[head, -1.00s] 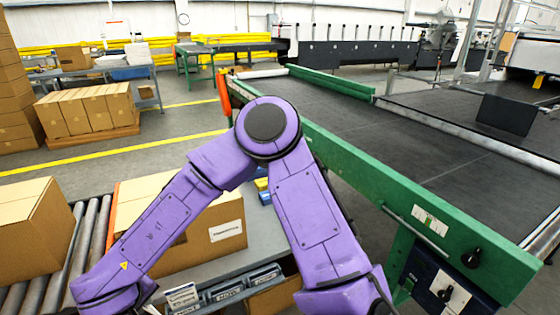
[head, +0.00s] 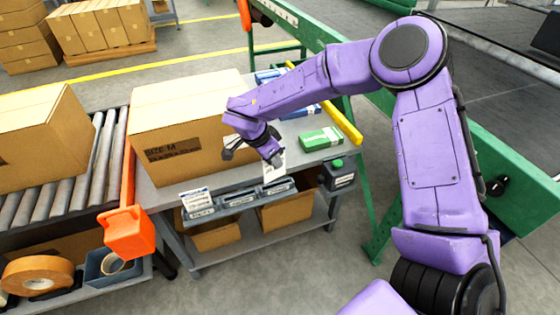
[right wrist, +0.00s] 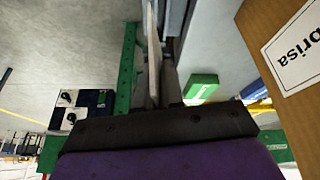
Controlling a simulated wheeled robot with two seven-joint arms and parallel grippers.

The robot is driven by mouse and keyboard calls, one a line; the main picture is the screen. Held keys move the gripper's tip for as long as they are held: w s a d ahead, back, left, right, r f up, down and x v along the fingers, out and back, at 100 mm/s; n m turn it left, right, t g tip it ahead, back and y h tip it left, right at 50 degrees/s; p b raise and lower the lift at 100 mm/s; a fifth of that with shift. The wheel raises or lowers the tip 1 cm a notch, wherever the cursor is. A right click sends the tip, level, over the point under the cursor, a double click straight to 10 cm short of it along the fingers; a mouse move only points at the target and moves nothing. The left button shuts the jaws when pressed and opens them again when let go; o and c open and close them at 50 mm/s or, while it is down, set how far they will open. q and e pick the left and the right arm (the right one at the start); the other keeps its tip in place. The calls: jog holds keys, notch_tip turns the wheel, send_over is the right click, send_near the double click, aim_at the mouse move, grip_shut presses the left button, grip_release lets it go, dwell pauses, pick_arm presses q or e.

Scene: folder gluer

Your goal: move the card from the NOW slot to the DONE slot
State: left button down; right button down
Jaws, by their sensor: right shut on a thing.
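A white card (head: 274,166) stands upright in the jaws of my right gripper (head: 268,159), above the right part of the grey slot rack (head: 238,201). In the right wrist view the card (right wrist: 153,55) shows nearly edge-on between the fingers. I cannot tell whether its lower edge touches the rack. A white printed sign (head: 195,198) stands at the rack's left end. The slot labels on the rack's front are too small to read, so I cannot tell which slot is NOW or DONE. My left gripper is out of view.
A large carton (head: 185,130) stands on the bench behind the rack. A green box (head: 321,138) and a dark green-capped container (head: 337,175) are to the right. An orange post end (head: 129,232) is at front left. Conveyor rollers (head: 95,165) lie left.

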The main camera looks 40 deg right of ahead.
aim_at(278, 173)
jog(key=shift+w+d+f+m+g+b, duration=0.1)
jog(key=shift+d+f+m+b, duration=0.25)
jog(key=shift+f+b, duration=0.65)
jog(key=shift+d+f+m+g+b, duration=0.1)
jog(key=shift+f+m+b, duration=0.55)
jog(key=shift+f, duration=0.6)
jog(key=shift+w+d+f+m+g+b, duration=0.1)
jog(key=shift+d+f+m+b, duration=0.25)
jog(key=shift+f+b, duration=0.65)
jog(key=shift+f, duration=0.15)
jog(key=c, duration=1.2)
grip_release()
jog(key=p+v, duration=0.2)
jog(key=v, duration=0.8)
jog(key=shift+a+r, duration=0.1)
jog(key=shift+r, duration=0.15)
